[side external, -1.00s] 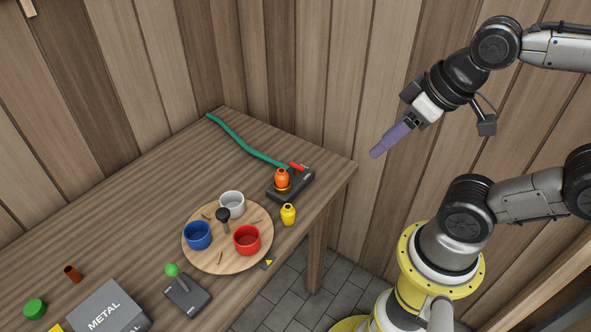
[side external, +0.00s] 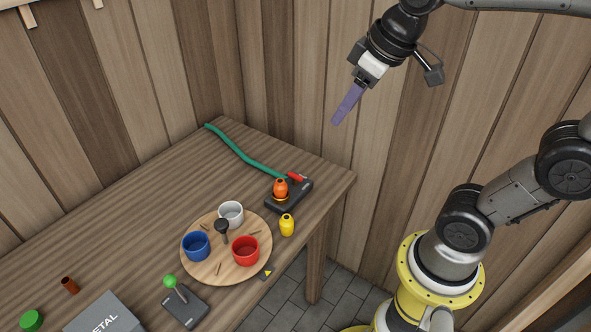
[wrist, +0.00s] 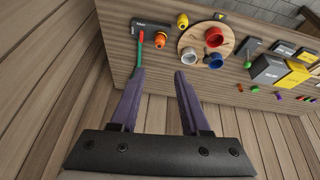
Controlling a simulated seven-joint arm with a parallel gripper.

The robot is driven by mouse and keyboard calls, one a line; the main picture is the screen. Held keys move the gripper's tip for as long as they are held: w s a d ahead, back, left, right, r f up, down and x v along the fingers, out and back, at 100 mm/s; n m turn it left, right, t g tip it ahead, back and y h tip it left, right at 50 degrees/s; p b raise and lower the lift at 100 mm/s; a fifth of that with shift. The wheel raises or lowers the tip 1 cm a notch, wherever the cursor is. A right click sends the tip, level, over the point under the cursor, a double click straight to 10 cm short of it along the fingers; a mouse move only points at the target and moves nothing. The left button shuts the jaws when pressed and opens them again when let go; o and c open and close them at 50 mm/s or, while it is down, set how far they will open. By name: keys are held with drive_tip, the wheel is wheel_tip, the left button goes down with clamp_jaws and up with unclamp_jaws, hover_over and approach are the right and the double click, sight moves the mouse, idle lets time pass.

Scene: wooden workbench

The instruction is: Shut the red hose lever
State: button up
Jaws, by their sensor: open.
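The red hose lever (side external: 296,177) sits at the near end of the green hose (side external: 240,154), beside a black block (side external: 303,187) near the table's right corner. In the wrist view the red lever (wrist: 141,36) is small, at the top of the green hose (wrist: 139,52). My gripper (side external: 335,121), with purple fingers, is high above the table, up and right of the lever and clear of it. In the wrist view my gripper (wrist: 160,72) is open with nothing between its fingers.
A yellow bottle (side external: 287,225) stands near the table edge. A round wooden board (side external: 213,274) holds blue, red and white cups. The wooden wall rises behind the table.

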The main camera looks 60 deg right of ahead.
drive_tip(key=w+d+f+g, duration=0.1)
drive_tip(key=w+d+f, duration=0.1)
drive_tip(key=w, duration=0.4)
drive_tip(key=w+d+f+g, duration=0.1)
drive_tip(key=w+f, duration=0.1)
drive_tip(key=w, duration=0.3)
drive_tip(key=m+g, duration=0.1)
drive_tip(key=g, duration=0.2)
hover_over(295, 175)
wheel_tip(295, 175, down, 11)
wheel_tip(295, 175, down, 13)
drive_tip(key=shift+r, duration=0.1)
clamp_jaws()
